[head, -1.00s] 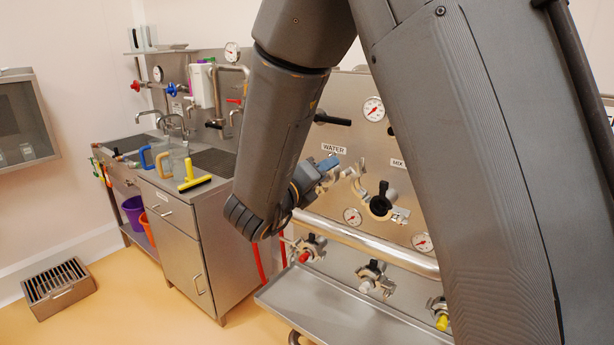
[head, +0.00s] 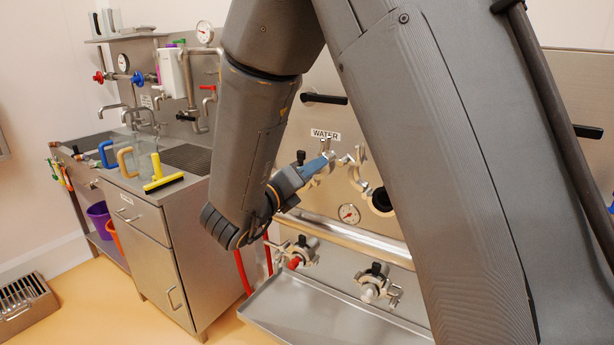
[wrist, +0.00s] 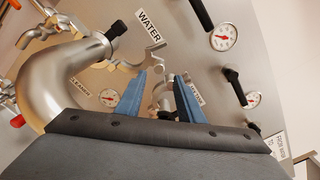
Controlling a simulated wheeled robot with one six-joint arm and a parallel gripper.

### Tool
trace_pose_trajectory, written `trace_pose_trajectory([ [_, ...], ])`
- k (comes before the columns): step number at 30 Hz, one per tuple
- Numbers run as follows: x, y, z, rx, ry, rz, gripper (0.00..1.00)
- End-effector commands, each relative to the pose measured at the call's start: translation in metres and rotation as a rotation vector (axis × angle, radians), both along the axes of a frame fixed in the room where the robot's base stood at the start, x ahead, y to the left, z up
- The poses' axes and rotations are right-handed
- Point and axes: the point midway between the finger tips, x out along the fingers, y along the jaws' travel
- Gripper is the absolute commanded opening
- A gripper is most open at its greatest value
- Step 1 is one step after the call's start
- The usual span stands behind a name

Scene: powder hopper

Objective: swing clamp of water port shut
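The water port's clamp (head: 319,180) is a silver ring clamp with a black knob (head: 300,157), under the WATER label (head: 326,134). My gripper (head: 326,165) is in front of it and hides part of it. In the wrist view the clamp, with its black knob (wrist: 116,29), sits at the end of a steel elbow pipe (wrist: 75,72). A metal arm of the clamp (wrist: 152,55) sticks out to the right, apart from the ring, so it looks open. My gripper's blue fingers (wrist: 161,74) are apart, below this arm; I see nothing held between them. Contact is unclear.
A neighbouring port (head: 381,200) with its own clamp (head: 358,168) is close right of my gripper. A steel rail (head: 340,233), lower capped ports and a drip tray (head: 330,310) lie below. A counter with a yellow squeegee (head: 160,175) stands left.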

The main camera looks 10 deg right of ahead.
Motion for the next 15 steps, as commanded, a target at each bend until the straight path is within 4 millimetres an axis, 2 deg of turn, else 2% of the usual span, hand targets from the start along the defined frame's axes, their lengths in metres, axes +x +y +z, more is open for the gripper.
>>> trace_pose_trajectory([
  [5, 0.008, -0.004, 0.000, 0.001, 0.001, 0.006, 0.34],
  [15, 0.042, -0.037, -0.001, 0.000, -0.001, 0.006, 0.34],
])
